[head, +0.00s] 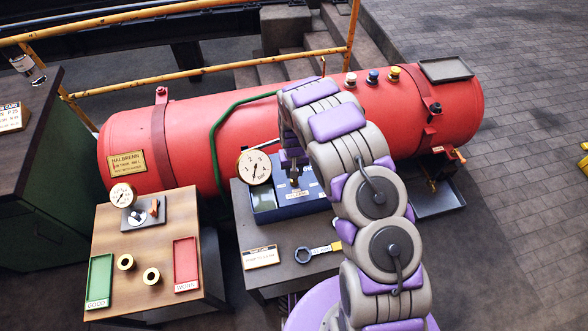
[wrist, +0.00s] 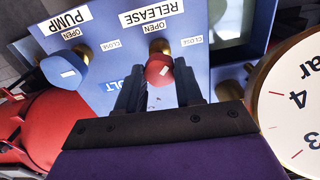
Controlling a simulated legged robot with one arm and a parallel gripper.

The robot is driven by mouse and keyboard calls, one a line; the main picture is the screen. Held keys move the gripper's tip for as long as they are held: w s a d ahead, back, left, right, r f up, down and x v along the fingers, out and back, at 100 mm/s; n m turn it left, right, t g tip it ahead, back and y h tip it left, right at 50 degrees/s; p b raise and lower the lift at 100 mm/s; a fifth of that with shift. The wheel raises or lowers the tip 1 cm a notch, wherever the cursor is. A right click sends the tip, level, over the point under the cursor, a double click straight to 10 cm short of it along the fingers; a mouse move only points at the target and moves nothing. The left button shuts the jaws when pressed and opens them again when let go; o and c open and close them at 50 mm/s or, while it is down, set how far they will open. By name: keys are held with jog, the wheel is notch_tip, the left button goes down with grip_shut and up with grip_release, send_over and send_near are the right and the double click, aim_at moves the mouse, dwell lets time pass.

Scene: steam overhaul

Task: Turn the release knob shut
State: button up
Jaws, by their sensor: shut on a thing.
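The red release knob (wrist: 159,70) sits on a blue panel (wrist: 105,88) under an upside-down RELEASE label, with OPEN and CLOSE marks beside it. My gripper (wrist: 158,86) has one dark finger on each side of the knob and is shut on it. The knob's small white mark shows, but its exact setting is hard to tell. In the head view my gripper (head: 293,178) reaches down to the blue box (head: 264,214) on the dark bench; my arm hides part of the box, and I cannot make out the knob there.
A blue pump knob (wrist: 66,70) is left of the release knob in the wrist view. A large white gauge (head: 254,167) stands at the box's left. A red tank (head: 240,125) lies behind. A wrench (head: 318,252) and a card (head: 260,257) lie on the bench (head: 285,235).

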jog(key=m, duration=0.4)
jog(key=shift+m, duration=2)
jog(key=shift+b, duration=0.3)
jog(key=o, duration=1)
jog(key=shift+a, duration=0.1)
jog(key=shift+o, duration=0.2)
jog(key=shift+r, duration=0.1)
notch_tip(320, 180, up, 17)
jog(key=p, duration=0.2)
jog(key=shift+p, duration=0.35)
jog(key=shift+a, duration=0.1)
